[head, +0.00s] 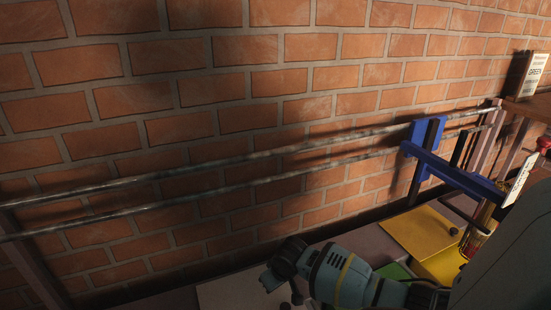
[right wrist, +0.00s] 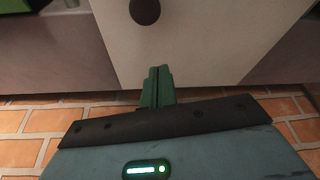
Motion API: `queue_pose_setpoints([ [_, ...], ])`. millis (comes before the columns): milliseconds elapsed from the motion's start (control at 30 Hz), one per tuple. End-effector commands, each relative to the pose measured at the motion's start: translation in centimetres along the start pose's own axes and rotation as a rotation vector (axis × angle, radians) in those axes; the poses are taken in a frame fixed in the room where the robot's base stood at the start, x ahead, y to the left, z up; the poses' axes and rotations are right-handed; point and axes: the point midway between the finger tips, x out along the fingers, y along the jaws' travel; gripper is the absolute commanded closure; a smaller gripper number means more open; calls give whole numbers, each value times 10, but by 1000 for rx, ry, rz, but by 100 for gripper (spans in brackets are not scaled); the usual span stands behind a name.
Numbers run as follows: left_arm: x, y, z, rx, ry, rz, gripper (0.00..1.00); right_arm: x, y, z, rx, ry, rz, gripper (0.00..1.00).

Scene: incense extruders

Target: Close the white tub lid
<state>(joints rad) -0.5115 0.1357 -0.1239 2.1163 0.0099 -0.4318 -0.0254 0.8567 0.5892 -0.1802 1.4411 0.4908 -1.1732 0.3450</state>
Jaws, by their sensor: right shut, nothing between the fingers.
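The white tub lid (right wrist: 205,38) is a pale flat panel with a round dark knob (right wrist: 145,11) in the right wrist view. In the head view, a pale panel (head: 230,292) that looks like it shows at the bottom edge, partly behind my right arm. I cannot tell how far the lid is tilted, and the tub under it is not clearly seen. My right gripper (right wrist: 158,86) has its green fingers together and empty. They overlap the lid's lower edge in the picture, below the knob; contact cannot be told. My left gripper is not in view.
A yellow lid (head: 417,232) and a green piece (head: 393,271) lie right of my arm. A blue frame (head: 445,170) stands beyond. Two metal rails (head: 240,165) run along the brick wall (head: 230,80). A white box (head: 531,75) stands on the shelf at far right.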

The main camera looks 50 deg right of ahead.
Motion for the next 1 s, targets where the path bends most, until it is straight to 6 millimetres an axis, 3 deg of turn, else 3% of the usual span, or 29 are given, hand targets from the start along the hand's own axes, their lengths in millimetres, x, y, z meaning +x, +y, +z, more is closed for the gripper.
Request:
queue_pose_setpoints([
  [33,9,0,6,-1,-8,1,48,15,0,2,0,-4,1,100],
  [267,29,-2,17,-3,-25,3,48,50,0,2,1,-3,0,100],
  [600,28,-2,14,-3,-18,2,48,34,0,34,-2,0,1,100],
  [1000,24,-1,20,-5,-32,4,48,32,0,38,-1,1,1,100],
])
